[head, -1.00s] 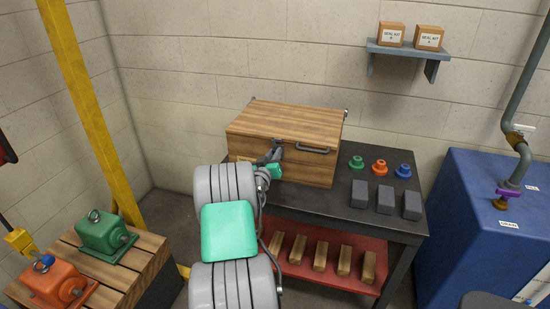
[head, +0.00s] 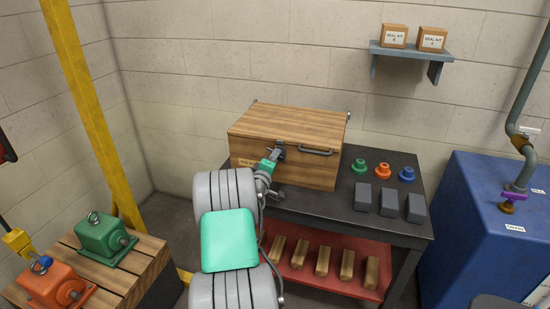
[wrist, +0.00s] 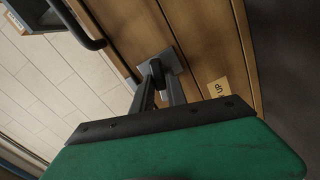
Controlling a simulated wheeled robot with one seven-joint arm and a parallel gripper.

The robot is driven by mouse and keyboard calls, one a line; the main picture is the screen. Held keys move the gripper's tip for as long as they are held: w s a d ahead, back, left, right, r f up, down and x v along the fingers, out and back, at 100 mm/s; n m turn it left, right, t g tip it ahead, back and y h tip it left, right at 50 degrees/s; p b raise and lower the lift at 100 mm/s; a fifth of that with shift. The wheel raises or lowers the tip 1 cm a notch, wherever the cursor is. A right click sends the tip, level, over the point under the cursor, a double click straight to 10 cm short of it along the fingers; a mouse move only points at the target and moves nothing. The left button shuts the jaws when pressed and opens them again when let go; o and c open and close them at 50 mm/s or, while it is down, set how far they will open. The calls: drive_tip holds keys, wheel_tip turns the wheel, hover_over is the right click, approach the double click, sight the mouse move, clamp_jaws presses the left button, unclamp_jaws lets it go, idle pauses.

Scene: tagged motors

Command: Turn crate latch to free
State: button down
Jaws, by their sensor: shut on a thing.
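A wooden crate (head: 285,122) with a closed lid stands on the dark workbench in the head view. Its latch (wrist: 157,69) shows in the wrist view as a dark piece on a grey plate on the crate's front. My gripper (head: 277,151) is at the crate's front, left of the handle, and its fingers (wrist: 158,84) are shut on the latch. In the head view the gripper mostly hides the latch.
A dark bar handle (head: 316,151) sticks out right of the latch. Green, orange and blue flanged parts (head: 381,171) and grey blocks (head: 388,201) stand on the bench's right. A blue tank (head: 490,230) is further right; motors sit on a pallet at left.

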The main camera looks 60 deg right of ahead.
drive_tip(key=shift+f+n, duration=0.15)
drive_tip(key=shift+n, duration=1.35)
drive_tip(key=c, duration=1.4)
unclamp_jaws()
drive_tip(key=s+a, duration=0.1)
drive_tip(key=a, duration=0.6)
drive_tip(key=shift+a, duration=0.4)
